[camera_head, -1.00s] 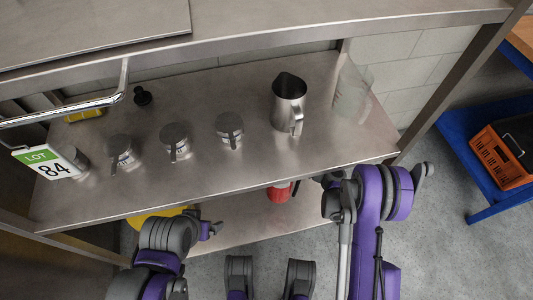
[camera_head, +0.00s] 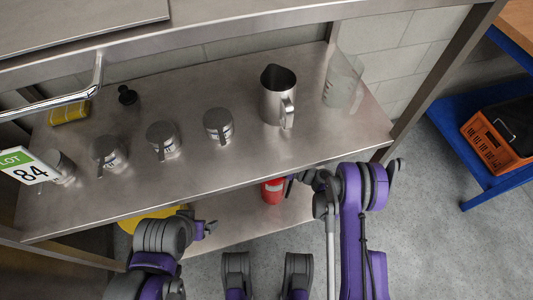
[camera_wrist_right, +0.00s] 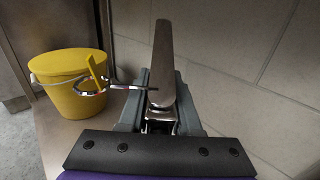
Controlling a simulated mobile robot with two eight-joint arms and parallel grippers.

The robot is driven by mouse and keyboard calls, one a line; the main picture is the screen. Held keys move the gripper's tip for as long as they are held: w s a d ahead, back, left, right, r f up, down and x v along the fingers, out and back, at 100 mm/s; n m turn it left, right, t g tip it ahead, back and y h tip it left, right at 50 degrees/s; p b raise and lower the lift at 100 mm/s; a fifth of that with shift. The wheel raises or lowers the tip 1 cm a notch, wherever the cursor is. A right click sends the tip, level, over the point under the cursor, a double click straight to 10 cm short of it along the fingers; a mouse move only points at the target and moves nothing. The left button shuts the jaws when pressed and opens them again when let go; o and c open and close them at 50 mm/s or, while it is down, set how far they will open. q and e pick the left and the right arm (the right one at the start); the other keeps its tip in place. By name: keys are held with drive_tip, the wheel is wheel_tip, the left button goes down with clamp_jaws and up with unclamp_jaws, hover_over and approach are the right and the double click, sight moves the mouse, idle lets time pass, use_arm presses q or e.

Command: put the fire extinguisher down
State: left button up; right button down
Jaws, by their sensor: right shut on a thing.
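The red fire extinguisher (camera_head: 273,190) shows partly in the head view, below the front edge of the middle shelf, over the lower shelf. The middle shelf hides its top. My right gripper (camera_head: 293,183) reaches in beside it from the right. In the right wrist view my right gripper (camera_wrist_right: 160,118) is shut on the extinguisher, whose metal lever (camera_wrist_right: 163,65) stands between the grey jaws. Whether its base touches the lower shelf cannot be seen. My left gripper (camera_head: 205,230) is low at the left, in front of the lower shelf; its jaws are not clear.
The lower shelf (camera_head: 230,220) has bare metal around the extinguisher. A yellow bucket (camera_wrist_right: 72,85) stands left in the wrist view, near a wall (camera_wrist_right: 240,60). The middle shelf (camera_head: 200,180) overhead holds a steel jug (camera_head: 277,95) and several canisters. An orange crate (camera_head: 490,145) is far right.

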drive_tip(key=shift+r, duration=0.1)
drive_tip(key=c, duration=1.1)
unclamp_jaws()
drive_tip(key=shift+f, duration=0.25)
drive_tip(key=o, duration=0.5)
drive_tip(key=shift+r, duration=0.1)
drive_tip(key=shift+r, duration=0.15)
drive_tip(key=p+v, duration=0.2)
drive_tip(key=v, duration=1)
